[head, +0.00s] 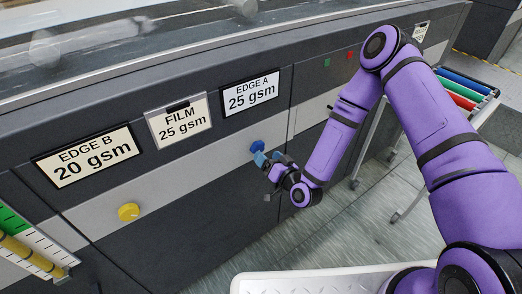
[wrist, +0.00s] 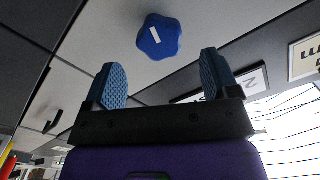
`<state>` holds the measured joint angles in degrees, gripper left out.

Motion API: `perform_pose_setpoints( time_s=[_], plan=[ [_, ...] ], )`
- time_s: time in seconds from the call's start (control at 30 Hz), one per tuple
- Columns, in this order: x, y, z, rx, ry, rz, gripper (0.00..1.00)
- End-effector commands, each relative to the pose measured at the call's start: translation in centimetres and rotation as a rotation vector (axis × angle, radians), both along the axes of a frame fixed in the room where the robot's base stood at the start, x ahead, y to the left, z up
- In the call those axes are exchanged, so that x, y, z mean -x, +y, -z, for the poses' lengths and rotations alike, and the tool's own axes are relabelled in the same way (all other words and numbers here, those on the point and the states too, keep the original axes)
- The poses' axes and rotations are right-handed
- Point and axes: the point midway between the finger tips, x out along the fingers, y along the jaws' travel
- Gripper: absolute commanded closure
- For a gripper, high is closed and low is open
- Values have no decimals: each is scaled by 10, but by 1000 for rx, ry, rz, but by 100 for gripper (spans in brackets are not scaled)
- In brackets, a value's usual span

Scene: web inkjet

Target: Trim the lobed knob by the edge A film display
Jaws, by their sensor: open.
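The blue lobed knob (head: 257,146) sits on the light band of the machine's front, below the EDGE A display (head: 250,94), which reads 25 gsm. In the wrist view the blue knob (wrist: 165,45) shows its lobed face with a white mark. My gripper (head: 268,159) is close in front of the knob in the head view. In the wrist view my gripper (wrist: 163,76) has its two blue fingers wide apart, with nothing between them. The knob lies beyond the fingertips, roughly centred between them, and looks untouched. The FILM display (head: 180,122) also reads 25 gsm.
The EDGE B display (head: 87,156) reads 20 gsm. A yellow knob (head: 128,212) is on the same band to the left. A rack with coloured rolls (head: 463,90) stands at the right. Grey floor (head: 315,228) is clear in front of the machine.

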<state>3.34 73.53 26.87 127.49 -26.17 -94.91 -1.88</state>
Motion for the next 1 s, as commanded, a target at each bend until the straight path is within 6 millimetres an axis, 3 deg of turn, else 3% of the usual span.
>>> perform_pose_setpoints(
  time_s=[0.1,0.33,1.0],
  plan=[
    [17,-12,0,0,2,0,19],
    [33,-23,0,-1,1,0,19],
    [31,-24,-5,21,-1,-11,19]
  ],
)
